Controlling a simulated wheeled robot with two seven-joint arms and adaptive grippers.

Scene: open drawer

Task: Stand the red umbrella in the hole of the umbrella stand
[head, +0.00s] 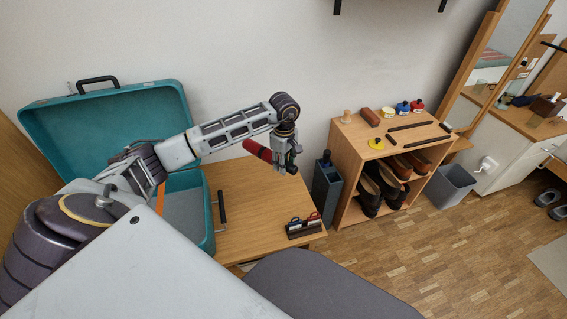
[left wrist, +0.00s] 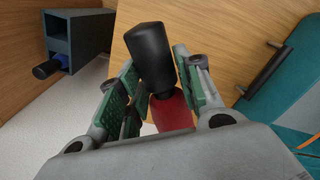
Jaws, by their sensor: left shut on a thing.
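The red umbrella (head: 258,151) is in my left gripper (head: 287,150), held in the air above the wooden table and left of the stand. In the left wrist view its black handle (left wrist: 150,55) and part of its red body (left wrist: 173,111) show between the green-padded fingers (left wrist: 152,85), which are shut on it. The dark grey umbrella stand (head: 325,193) stands on the floor between the table and the shoe rack. A blue umbrella with a black handle (head: 326,157) is in it; the stand also shows in the left wrist view (left wrist: 88,40). My right gripper is not visible.
An open teal suitcase (head: 208,225) lies on the wooden table (head: 255,200), with a small holder of dark and red items (head: 303,226) near its corner. The shoe rack (head: 347,150) holds shoes and tins beside the stand. A grey bin (head: 455,187) stands farther right.

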